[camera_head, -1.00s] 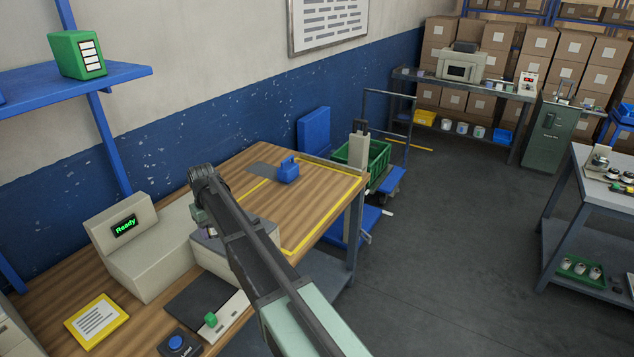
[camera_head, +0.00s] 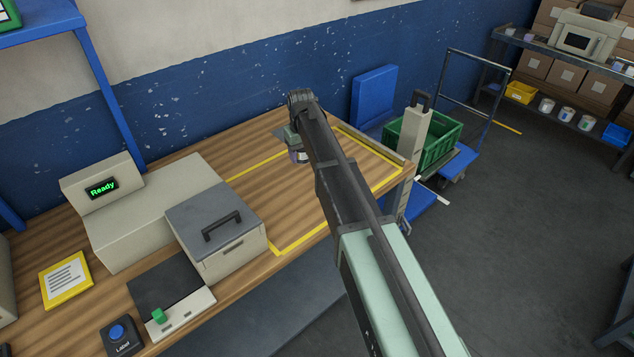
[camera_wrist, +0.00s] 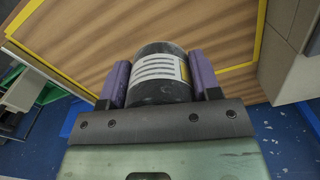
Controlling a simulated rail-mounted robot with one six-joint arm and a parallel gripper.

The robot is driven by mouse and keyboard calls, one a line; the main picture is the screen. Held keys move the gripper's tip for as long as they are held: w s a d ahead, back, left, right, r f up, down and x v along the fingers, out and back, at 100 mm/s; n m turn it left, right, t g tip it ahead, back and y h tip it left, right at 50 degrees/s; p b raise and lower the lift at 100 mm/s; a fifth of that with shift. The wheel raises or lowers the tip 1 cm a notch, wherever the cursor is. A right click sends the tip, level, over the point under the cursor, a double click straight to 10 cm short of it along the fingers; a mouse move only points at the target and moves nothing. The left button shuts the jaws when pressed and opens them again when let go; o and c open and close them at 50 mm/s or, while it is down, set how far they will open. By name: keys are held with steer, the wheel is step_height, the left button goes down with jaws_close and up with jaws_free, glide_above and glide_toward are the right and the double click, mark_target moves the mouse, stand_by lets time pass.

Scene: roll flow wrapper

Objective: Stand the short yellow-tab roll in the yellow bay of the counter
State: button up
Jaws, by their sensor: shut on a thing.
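My gripper (camera_wrist: 160,85) is shut on a dark roll (camera_wrist: 158,91), with a purple pad on each side of it in the wrist view. The roll has a white label with dark lines and a narrow yellow edge. The yellow bay is a yellow-outlined area (camera_head: 287,247) on the wooden counter (camera_head: 250,163); its yellow line (camera_wrist: 72,82) also shows in the wrist view. In the head view my gripper (camera_head: 298,153) is over this outlined area, partly hidden by my arm. I cannot tell whether the roll touches the counter.
A grey-lidded box (camera_head: 217,230) and a beige machine reading "Ready" (camera_head: 150,207) stand left of the bay. A green crate (camera_head: 435,140) on a blue trolley is beyond the counter's right end. Bare wood shows inside the outline.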

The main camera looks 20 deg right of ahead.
mark_target(306, 202)
step_height(306, 202, down, 20)
steer(key=b, duration=1.8)
steer(key=shift+w+d+b, duration=0.1)
steer(key=shift+d+b, duration=0.05)
steer(key=shift+b, duration=0.25)
steer(key=shift+r, duration=0.3)
steer(key=shift+f, duration=0.25)
steer(key=o, duration=1)
steer(key=shift+r, duration=0.15)
step_height(306, 202, up, 12)
steer(key=r+p, duration=0.1)
steer(key=p, duration=1.2)
steer(key=s+m, duration=0.2)
steer(key=s, duration=2.8)
steer(key=shift+s+f, duration=0.4)
